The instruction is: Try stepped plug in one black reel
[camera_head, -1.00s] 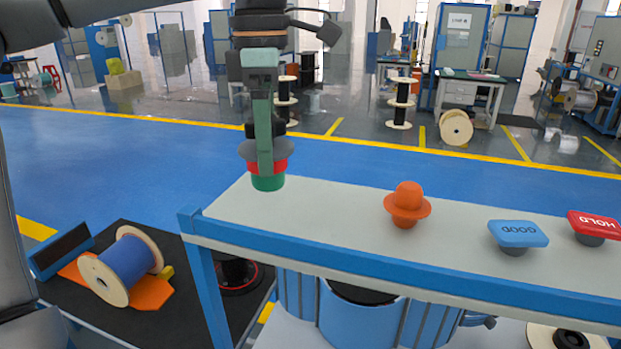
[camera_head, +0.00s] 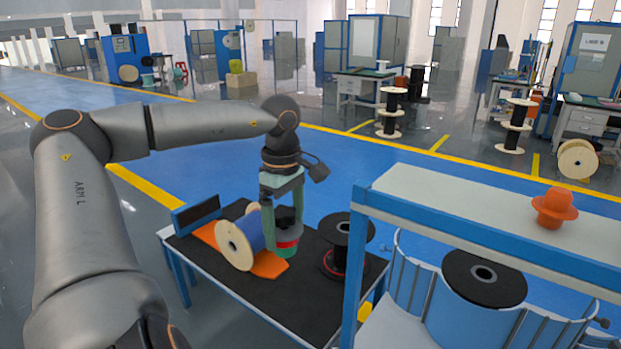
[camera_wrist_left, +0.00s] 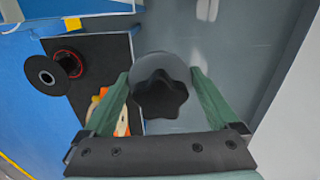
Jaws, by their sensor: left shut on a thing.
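My left gripper (camera_head: 283,214) is shut on the stepped plug (camera_head: 287,244), which has a dark knob, grey flange, red band and green lower step. The plug hangs upright in the air, appearing in front of the black-topped table. In the left wrist view its star-shaped knob (camera_wrist_left: 160,95) sits between the green fingers. A black reel (camera_head: 344,245) with a red ring near its base stands on the table, right of the plug and apart from it. That reel also shows in the left wrist view (camera_wrist_left: 45,75). My right gripper is out of view.
A blue-wound wooden reel (camera_head: 240,240) lies on an orange piece (camera_head: 268,267) on the black-topped table (camera_head: 300,300). A raised grey shelf with a blue frame (camera_head: 450,231) stands at right, carrying an orange plug (camera_head: 554,208). Its post rises beside the table's right end.

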